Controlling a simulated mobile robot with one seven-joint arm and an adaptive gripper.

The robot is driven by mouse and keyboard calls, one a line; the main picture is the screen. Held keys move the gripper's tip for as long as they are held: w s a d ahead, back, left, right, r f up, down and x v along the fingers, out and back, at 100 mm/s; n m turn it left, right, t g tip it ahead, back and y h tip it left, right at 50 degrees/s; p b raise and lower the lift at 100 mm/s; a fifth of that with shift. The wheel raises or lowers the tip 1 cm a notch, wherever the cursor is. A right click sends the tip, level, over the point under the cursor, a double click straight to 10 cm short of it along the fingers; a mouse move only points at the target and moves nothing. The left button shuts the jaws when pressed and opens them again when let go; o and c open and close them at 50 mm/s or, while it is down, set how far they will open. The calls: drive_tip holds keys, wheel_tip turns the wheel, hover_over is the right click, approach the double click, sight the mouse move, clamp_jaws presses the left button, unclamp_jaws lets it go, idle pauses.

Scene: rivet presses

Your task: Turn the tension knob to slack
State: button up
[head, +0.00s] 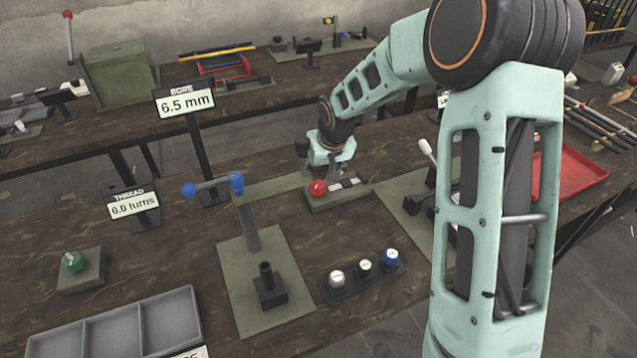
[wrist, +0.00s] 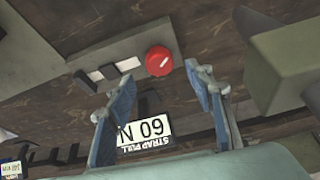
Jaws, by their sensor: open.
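A round red knob (wrist: 159,60) with a small pale mark sits on a grey block in the wrist view. It also shows in the head view (head: 318,187), at the left end of the block. A strip with white and dark segments (head: 348,184) lies beside it on the same block. My gripper (wrist: 160,76) is open and empty; its fingers spread to either side of the knob's near edge in the picture, with no visible contact. In the head view, my gripper (head: 326,168) hangs close above the knob block. A strap pull display (wrist: 144,132) appears upside down and reads 60 N.
A green post stand (head: 250,225) with a blue-ended bar stands left of the knob block. Three small capped pieces (head: 364,266) sit in front. A green knob (head: 74,262) is at far left. A white-tipped lever (head: 426,150) stands right, partly behind my arm.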

sight(318, 185)
drive_tip(key=x, duration=0.5)
drive_tip(key=shift+w+f, duration=0.15)
drive_tip(key=shift+f, duration=0.15)
drive_tip(key=c, duration=1.1)
